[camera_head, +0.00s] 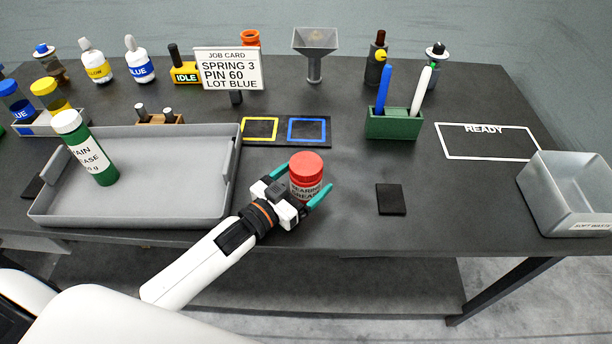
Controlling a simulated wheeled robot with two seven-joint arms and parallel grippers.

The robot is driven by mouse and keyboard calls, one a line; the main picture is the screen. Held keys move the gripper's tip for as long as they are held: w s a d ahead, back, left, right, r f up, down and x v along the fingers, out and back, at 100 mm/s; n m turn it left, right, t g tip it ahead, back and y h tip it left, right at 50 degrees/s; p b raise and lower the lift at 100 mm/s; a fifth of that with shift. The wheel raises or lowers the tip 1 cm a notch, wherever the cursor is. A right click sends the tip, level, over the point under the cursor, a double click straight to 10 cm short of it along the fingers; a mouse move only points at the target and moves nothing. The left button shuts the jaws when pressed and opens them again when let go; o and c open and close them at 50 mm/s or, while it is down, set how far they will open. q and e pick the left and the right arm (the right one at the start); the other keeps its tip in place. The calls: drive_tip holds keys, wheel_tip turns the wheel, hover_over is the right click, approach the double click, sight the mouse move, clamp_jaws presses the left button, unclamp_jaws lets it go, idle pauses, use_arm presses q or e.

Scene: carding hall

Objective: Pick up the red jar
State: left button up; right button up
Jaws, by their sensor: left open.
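The red jar (306,172) stands upright on the dark table near its front edge, with a red lid and a white label partly hidden by my gripper. My left gripper (303,190) is open at the jar, with one teal finger on the near right side and the other on the far left side. The jar sits between the fingers; whether they touch it I cannot tell. My right gripper is not in view.
A grey tray (140,208) with a green bottle (88,150) leaning in it lies to the left. A black pad (391,199) and a grey bin (572,195) are to the right. A green pen holder (394,124) and job card (228,69) stand behind.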

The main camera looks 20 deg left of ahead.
use_arm(q)
drive_tip(key=x, duration=0.2)
drive_tip(key=shift+w+d, duration=0.15)
drive_tip(key=shift+w, duration=0.1)
drive_tip(key=c, duration=1.3)
